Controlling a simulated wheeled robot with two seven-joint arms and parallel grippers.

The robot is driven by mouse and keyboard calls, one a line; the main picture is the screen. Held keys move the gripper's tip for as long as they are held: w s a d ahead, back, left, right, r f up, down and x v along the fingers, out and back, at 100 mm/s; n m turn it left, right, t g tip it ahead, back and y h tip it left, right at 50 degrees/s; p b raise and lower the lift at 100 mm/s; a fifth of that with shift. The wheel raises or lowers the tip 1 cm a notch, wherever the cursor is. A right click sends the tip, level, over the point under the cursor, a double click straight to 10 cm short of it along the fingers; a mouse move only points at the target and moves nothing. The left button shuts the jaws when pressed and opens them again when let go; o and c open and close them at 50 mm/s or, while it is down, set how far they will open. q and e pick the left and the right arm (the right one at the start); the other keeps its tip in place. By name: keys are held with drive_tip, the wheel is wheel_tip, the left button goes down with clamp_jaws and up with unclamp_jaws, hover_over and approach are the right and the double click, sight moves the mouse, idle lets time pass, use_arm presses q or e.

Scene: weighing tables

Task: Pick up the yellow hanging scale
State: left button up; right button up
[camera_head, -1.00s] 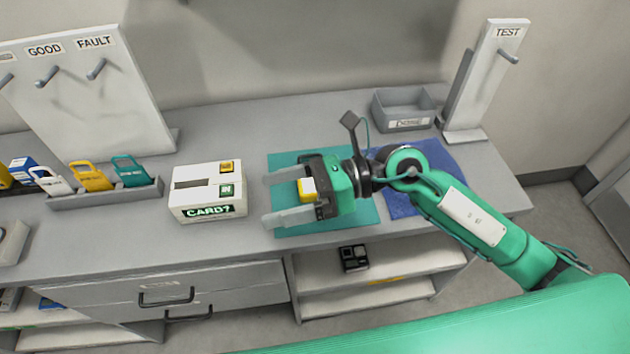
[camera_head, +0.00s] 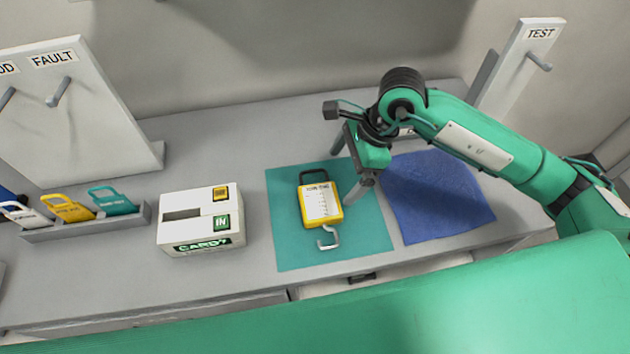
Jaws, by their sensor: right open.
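The yellow hanging scale (camera_head: 321,203) lies flat on the teal mat (camera_head: 290,245) on the grey table. It has a white marked face, a dark loop handle at its far end and a pale hook at its near end. My right gripper (camera_head: 346,168) is open and empty, just to the right of and above the scale's handle end. Its fingers point down and left, and appear apart from the scale. My left gripper is not in view.
A blue cloth (camera_head: 435,200) lies right of the mat. A white card box (camera_head: 200,222) stands to the left, with a card rack (camera_head: 90,222) beyond it. A hook board (camera_head: 75,120) stands at the back left and a TEST post (camera_head: 520,65) at the back right.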

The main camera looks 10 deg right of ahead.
drive_tip(key=w+f, duration=0.1)
drive_tip(key=p, duration=0.3)
hover_over(320, 201)
drive_tip(key=d, duration=0.2)
wheel_tip(320, 201, down, 6)
drive_tip(key=shift+s+a+f, duration=0.1)
drive_tip(key=shift+s+f, duration=0.05)
drive_tip(key=shift+a+f, duration=0.1)
drive_tip(key=shift+f, duration=0.15)
drive_tip(key=shift+p+x, duration=0.9)
drive_tip(key=shift+x, duration=0.1)
drive_tip(key=shift+p+x, duration=0.45)
drive_tip(key=shift+x, duration=0.7)
drive_tip(key=shift+f, duration=0.5)
drive_tip(key=c, duration=0.8)
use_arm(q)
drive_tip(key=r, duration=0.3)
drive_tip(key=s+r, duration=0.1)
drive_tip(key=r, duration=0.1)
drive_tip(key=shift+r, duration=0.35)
use_arm(e)
drive_tip(key=shift+w, duration=0.2)
drive_tip(key=shift+c, duration=0.5)
